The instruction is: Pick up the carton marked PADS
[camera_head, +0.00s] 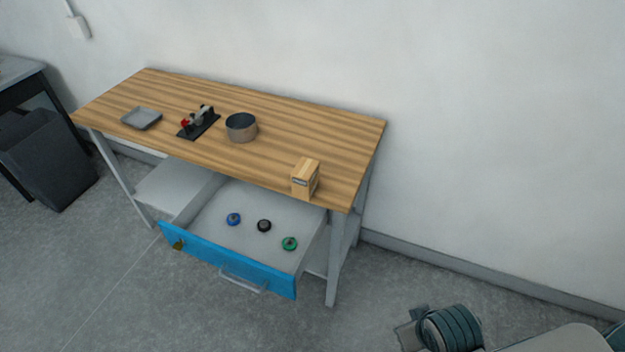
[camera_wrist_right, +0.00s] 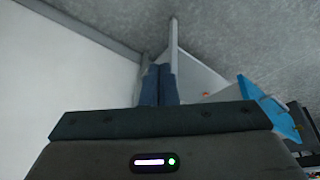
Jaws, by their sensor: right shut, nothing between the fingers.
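The carton (camera_head: 306,180) is a small tan box with a dark label on its front face. It stands upright on the wooden table (camera_head: 310,128), close to the front edge near the right corner. The label is too small to read for sure. My right gripper (camera_wrist_right: 159,68) shows in the right wrist view, with its two dark blue fingers together and nothing between them. In the head view part of my right arm shows at the bottom right, well away from the carton. My left gripper is in neither view.
A blue-fronted drawer (camera_head: 225,263) hangs open below the carton, holding a blue roll (camera_head: 233,219), a black roll (camera_head: 264,226) and a green roll (camera_head: 289,243). A round pot (camera_head: 241,128), a black device (camera_head: 199,122) and a grey tray (camera_head: 141,119) stand left on the table.

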